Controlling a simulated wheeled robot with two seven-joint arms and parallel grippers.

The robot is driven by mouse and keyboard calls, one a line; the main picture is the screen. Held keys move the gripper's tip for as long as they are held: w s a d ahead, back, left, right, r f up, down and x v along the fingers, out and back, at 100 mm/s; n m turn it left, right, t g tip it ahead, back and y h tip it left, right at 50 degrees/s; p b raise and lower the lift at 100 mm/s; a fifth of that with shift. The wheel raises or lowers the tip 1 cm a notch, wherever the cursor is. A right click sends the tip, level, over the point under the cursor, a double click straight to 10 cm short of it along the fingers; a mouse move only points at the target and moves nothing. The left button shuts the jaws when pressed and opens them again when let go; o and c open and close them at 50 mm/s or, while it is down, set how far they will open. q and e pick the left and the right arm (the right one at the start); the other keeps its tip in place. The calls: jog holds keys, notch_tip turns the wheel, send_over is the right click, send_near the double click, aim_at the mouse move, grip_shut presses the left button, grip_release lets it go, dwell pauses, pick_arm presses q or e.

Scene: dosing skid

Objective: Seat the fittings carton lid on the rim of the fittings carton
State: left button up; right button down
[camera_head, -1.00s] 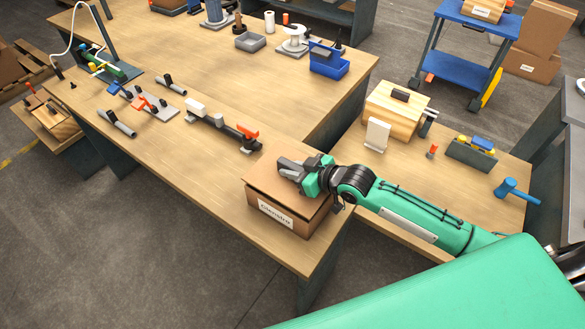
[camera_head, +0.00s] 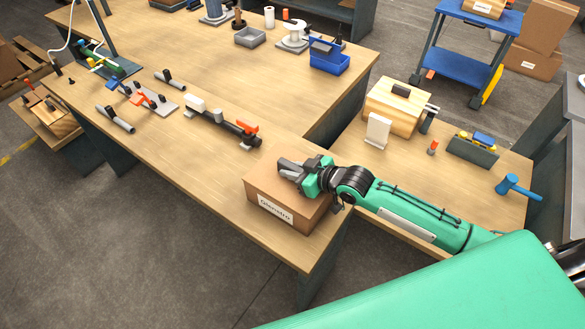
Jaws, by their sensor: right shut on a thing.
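The fittings carton (camera_head: 290,213), a brown box with a white label, stands upright at the near corner of the long wooden bench. The fittings carton lid (camera_head: 262,182) is the flat brown top over it, covering the opening. My right gripper (camera_head: 287,168) reaches in from the right above the lid and is shut on it; the fingers hide the gripped part. I see no clear gap between lid and carton, but cannot tell whether the lid sits fully on the rim. My left gripper is not in view.
A pipe assembly with a red handle (camera_head: 246,130) lies behind the carton. A blue bin (camera_head: 328,62) is farther back.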

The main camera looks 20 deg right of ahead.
jog(key=shift+f, duration=0.15)
jog(key=c, duration=1.2)
grip_release()
jog(key=shift+o, duration=0.2)
jog(key=shift+s, duration=0.1)
jog(key=b+v, duration=0.3)
jog(key=v, duration=1)
jog(key=shift+s+d, duration=0.2)
jog(key=shift+d, duration=0.05)
